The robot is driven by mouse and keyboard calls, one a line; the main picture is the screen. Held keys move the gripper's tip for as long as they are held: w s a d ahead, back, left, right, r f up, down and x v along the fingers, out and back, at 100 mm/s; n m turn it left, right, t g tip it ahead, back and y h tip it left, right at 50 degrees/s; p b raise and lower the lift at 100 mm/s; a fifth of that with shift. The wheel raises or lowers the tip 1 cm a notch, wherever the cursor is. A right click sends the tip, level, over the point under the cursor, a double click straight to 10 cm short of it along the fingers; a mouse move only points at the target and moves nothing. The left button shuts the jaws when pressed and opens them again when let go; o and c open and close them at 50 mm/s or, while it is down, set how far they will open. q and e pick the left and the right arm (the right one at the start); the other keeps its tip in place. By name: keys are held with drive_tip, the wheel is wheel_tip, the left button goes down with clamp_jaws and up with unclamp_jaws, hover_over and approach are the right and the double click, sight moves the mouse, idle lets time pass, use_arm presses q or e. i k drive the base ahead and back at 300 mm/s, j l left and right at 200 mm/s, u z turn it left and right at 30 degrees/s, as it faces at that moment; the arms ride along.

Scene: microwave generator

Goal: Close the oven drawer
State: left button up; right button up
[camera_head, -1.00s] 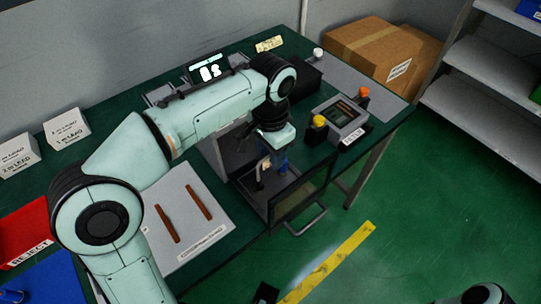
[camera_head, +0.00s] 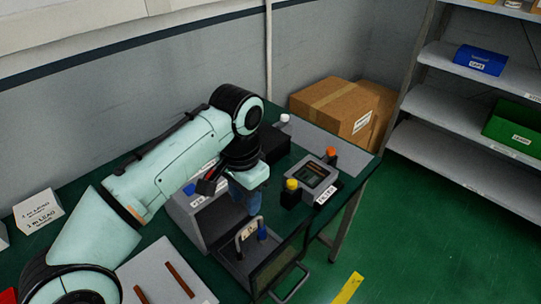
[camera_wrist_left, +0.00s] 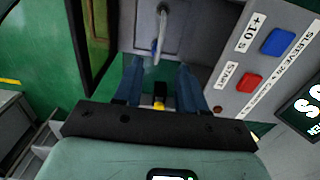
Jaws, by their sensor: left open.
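The oven (camera_head: 190,222) is a grey box on the green bench. Its drawer (camera_head: 228,268) is pulled out toward the front, with a dark front panel (camera_head: 276,262) and a metal bar handle (camera_head: 292,284). A small item with a grey curved rod (camera_head: 240,232) and a blue part (camera_head: 262,231) is in the drawer. It also shows in the wrist view (camera_wrist_left: 160,32). My left gripper (camera_head: 245,200) is open and empty, pointing down above the drawer near the oven opening. Its two blue fingers show in the wrist view (camera_wrist_left: 160,88). My right gripper is out of view.
The oven's side panel carries a blue button (camera_wrist_left: 278,41) and a red button (camera_wrist_left: 249,82). A cardboard box (camera_head: 340,105) is behind.

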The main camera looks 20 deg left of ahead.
sight(260, 244)
drive_tip(key=k+l, duration=0.8)
drive_tip(key=k, duration=0.05)
